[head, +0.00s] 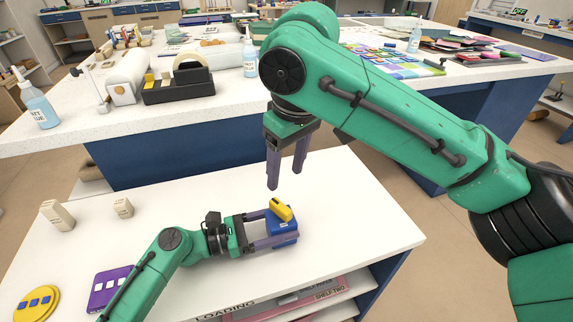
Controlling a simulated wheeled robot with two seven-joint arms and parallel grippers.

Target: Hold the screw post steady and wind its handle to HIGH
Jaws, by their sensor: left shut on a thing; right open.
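The screw post shows as a blue block (286,229) with a yellow handle (281,209) on top, standing on the white table. My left gripper (283,225) reaches in from the left, low over the table, and is shut on the blue block with one finger on each side. The yellow handle lies slantwise above the block. My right gripper (286,181) hangs above and slightly behind the handle, fingers pointing down, open and empty, apart from it. Any HIGH marking is too small to read.
Two beige blocks (57,215), a purple plate (111,288) and a yellow disc (37,304) lie on the table's left. Shelves (315,290) open below its front edge. A cluttered bench (190,111) stands behind. The table right of the post is clear.

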